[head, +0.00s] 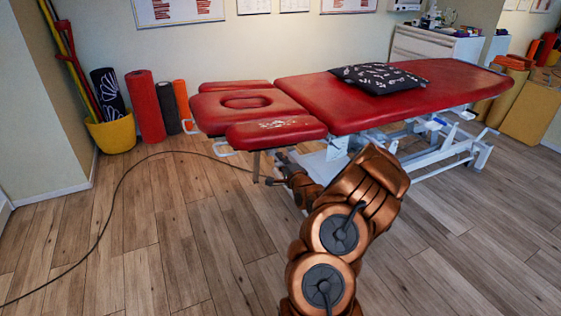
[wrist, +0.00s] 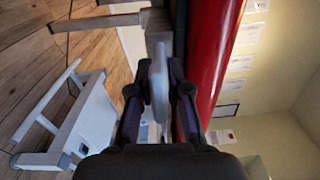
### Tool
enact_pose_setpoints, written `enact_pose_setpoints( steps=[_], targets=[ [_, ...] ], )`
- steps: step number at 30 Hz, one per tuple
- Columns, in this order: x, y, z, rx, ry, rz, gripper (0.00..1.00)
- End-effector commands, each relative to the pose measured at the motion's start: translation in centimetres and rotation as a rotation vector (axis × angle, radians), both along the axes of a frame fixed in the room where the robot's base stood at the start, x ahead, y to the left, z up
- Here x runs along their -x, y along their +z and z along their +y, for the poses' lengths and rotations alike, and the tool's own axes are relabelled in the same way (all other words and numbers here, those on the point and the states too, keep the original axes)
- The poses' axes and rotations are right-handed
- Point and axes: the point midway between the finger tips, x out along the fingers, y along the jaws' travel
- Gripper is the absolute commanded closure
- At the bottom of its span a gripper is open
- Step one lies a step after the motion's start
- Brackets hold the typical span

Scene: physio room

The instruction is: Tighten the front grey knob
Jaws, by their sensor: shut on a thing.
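The red treatment table (head: 370,98) stands across the middle of the head view, its headrest section (head: 247,106) at the left end. My gripper (head: 279,172) reaches under the near edge of the table, by the headrest. In the wrist view my gripper (wrist: 160,90) has one finger on each side of a pale grey knob (wrist: 159,72) and is shut on it. The knob sits close beside the red padding (wrist: 213,55). In the head view the knob cannot be made out clearly behind my gripper and arm.
A dark patterned pillow (head: 378,77) lies on the table. The white table frame (head: 440,150) stands below it. A black cable (head: 112,205) runs over the wooden floor. Rolled mats (head: 146,106) and a yellow pot (head: 112,134) stand at the left wall. The front floor is otherwise clear.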

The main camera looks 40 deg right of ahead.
Motion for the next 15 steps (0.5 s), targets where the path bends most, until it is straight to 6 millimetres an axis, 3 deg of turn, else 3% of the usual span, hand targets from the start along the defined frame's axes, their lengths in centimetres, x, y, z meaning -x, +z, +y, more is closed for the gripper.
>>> enact_pose_setpoints(
  steps=[1,2,7,15],
  targets=[
    [0.04,0.12,-0.13,0.002,-0.002,-0.002,1.0],
    [0.04,0.12,-0.13,0.002,-0.002,-0.002,0.8],
    [0.02,0.08,-0.08,0.002,-0.001,-0.001,0.62],
    [0.01,0.02,-0.04,0.001,-0.001,0.0,0.6]
  ],
)
